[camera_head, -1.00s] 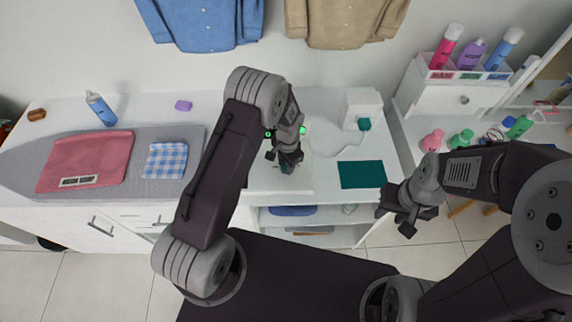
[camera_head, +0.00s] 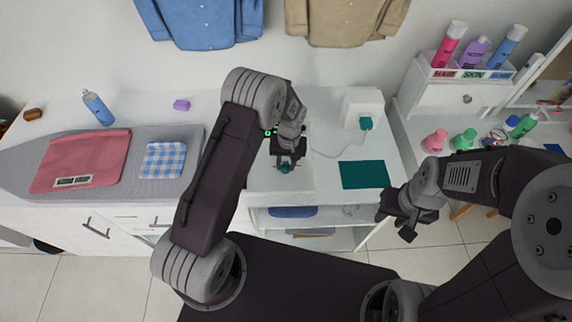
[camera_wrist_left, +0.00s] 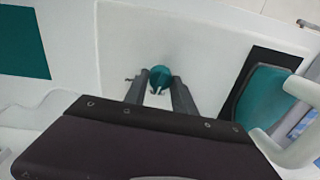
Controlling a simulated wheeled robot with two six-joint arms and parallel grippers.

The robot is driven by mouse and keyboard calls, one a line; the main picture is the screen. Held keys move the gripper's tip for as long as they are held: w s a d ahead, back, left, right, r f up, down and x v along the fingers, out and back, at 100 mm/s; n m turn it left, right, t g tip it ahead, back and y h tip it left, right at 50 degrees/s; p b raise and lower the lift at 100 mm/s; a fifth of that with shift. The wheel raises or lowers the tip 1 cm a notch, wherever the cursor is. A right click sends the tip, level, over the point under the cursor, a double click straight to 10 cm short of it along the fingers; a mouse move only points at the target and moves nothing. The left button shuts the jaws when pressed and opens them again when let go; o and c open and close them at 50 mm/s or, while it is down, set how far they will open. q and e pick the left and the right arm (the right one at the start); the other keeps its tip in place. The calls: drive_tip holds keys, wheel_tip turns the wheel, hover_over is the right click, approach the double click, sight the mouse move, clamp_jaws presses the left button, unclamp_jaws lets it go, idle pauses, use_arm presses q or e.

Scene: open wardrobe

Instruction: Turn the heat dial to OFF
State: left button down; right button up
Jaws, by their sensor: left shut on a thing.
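A small teal round dial (camera_wrist_left: 160,79) sits on the white counter surface in the left wrist view. It is between the two fingers of my left gripper (camera_wrist_left: 159,92), which is shut on it. The dial's markings and pointer cannot be read. My right gripper (camera_head: 397,225) is open and empty, off to the right in front of the counter.
A teal mat (camera_head: 365,174) lies right of my left gripper. A white box (camera_head: 361,105) with a teal part and a cord stands behind it. The ironing board (camera_head: 100,190) with folded cloths is left. A teal-and-white object (camera_wrist_left: 264,98) sits close by in the left wrist view.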

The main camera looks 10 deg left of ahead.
use_arm(q)
drive_tip(key=n, duration=0.4)
drive_tip(key=shift+s+f+n, duration=0.1)
drive_tip(key=shift+f+n, duration=0.05)
drive_tip(key=shift+n, duration=0.15)
drive_tip(key=n, duration=0.3)
drive_tip(key=shift+n+b, duration=0.3)
drive_tip(key=shift+b, duration=0.05)
drive_tip(key=n, duration=0.4)
drive_tip(key=shift+g, duration=0.3)
drive_tip(key=shift+s+a+n+h, duration=0.1)
drive_tip(key=shift+n+h, duration=0.2)
drive_tip(key=shift+n, duration=1.9)
drive_tip(key=c, duration=1)
unclamp_jaws()
drive_tip(key=shift+c, duration=0.2)
